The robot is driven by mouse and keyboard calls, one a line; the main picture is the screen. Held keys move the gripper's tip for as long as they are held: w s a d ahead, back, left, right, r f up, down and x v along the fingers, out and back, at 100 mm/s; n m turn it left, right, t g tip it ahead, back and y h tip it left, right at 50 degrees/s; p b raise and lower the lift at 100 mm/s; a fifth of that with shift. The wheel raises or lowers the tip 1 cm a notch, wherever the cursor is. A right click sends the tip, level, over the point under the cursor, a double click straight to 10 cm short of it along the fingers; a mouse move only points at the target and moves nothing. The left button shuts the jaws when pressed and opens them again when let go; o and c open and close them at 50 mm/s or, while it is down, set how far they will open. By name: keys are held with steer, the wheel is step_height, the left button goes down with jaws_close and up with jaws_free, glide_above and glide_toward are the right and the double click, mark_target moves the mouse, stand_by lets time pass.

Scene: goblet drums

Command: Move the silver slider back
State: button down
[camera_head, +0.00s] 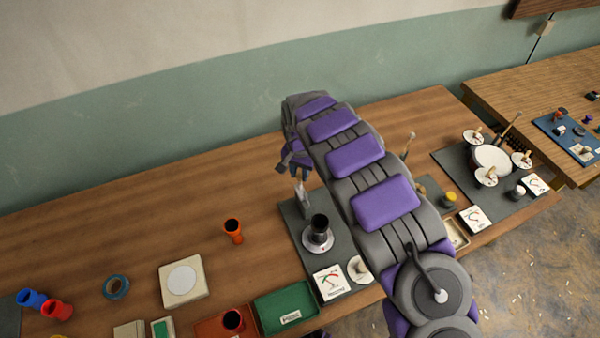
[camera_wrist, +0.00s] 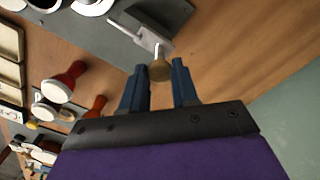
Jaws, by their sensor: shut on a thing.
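The silver slider (camera_wrist: 155,42) shows in the wrist view as a pale metal piece on a grey mat, with a short stem ending in a dull brass-coloured knob (camera_wrist: 160,70). My gripper (camera_wrist: 159,66) has its two blue fingers on either side of this knob and is shut on it. In the head view, my gripper (camera_head: 299,176) points down at the back edge of the dark mat (camera_head: 296,222), just above the slider's upright silver part (camera_head: 303,198). My purple and grey arm hides part of the mat to the right.
A black goblet drum (camera_head: 319,228) on a white round base stands on the mat in front of my gripper. A dial card (camera_head: 330,281) and green tray (camera_head: 285,307) lie nearer. An orange goblet drum (camera_head: 233,231) stands left. The table behind the mat is clear.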

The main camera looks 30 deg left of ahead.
steer(key=shift+w+a+r, duration=0.2)
steer(key=shift+w+r, duration=0.1)
steer(key=c, duration=1.2)
jaws_free()
steer(key=o, duration=0.4)
steer(key=shift+s+a+f, duration=0.1)
steer(key=shift+a+f, duration=0.05)
steer(key=shift+f, duration=0.15)
steer(key=shift+c, duration=0.2)
steer(key=shift+r, duration=0.2)
step_height(320, 180, up, 17)
steer(key=p, duration=0.1)
